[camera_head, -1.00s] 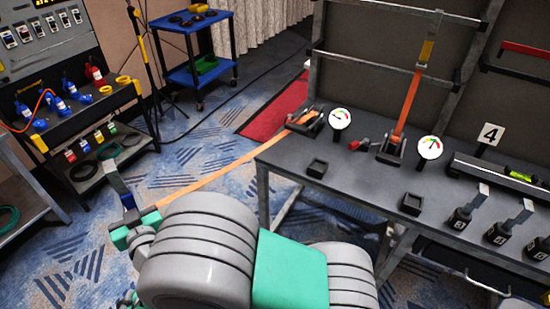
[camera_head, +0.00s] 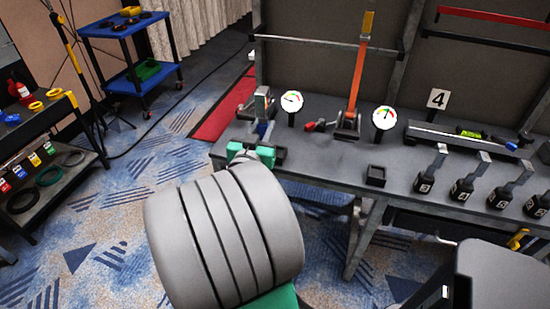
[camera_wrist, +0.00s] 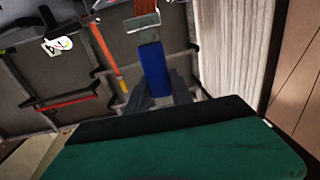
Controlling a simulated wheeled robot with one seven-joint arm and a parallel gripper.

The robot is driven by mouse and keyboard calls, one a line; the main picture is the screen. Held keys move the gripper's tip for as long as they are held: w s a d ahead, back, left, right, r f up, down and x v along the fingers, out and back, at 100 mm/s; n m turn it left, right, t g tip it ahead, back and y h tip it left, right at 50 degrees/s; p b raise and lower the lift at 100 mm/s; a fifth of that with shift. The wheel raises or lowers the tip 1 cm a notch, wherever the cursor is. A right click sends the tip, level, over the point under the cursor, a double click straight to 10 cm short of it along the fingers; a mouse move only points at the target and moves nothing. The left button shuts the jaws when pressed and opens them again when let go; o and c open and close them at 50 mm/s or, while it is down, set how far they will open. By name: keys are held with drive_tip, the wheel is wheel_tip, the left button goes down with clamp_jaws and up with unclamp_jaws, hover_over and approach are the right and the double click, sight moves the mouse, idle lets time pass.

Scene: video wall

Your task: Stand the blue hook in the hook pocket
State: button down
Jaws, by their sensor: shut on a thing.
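My gripper (camera_head: 252,153), green with dark fingers, is shut on the blue hook (camera_head: 264,129). The hook's metal end points up in the head view, above the blue part. I cannot tell whether the hook's lower end is inside that pocket.
Another small black pocket (camera_head: 375,175) stands to the right on the grey bench (camera_head: 330,170). Black numbered blocks (camera_head: 463,189) line the right side. A blue cart (camera_head: 130,55) is at the back left.

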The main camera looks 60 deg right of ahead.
drive_tip(key=shift+m+g, duration=0.4)
drive_tip(key=shift+g, duration=0.2)
drive_tip(key=w+d+f, duration=0.1)
drive_tip(key=d+f, duration=0.7)
drive_tip(key=d, duration=0.1)
drive_tip(key=w+d+f, duration=0.1)
drive_tip(key=d+f, duration=0.4)
drive_tip(key=shift+w, duration=0.35)
drive_tip(key=shift+r, duration=0.1)
drive_tip(key=shift+f+b, duration=0.25)
drive_tip(key=shift+b, duration=0.35)
drive_tip(key=c, duration=1.1)
unclamp_jaws()
drive_tip(key=shift+c, duration=0.2)
